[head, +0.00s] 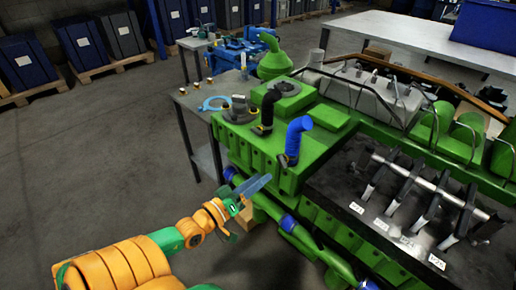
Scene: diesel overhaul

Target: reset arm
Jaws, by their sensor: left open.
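My left arm comes in from the lower left, with orange and green links. My left gripper (250,192) is open, in front of the left end of the green engine (268,150). Its grey-blue finger shows against the engine's side. I see nothing held in it, and I cannot tell if it touches the engine. My right arm and gripper are not in view.
A blue hose (298,135) and a black hose (268,108) rise from the engine. A dark tray (370,240) with labelled metal parts lies at the right. A grey side table (192,102) stands behind. Open floor (100,170) lies at the left.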

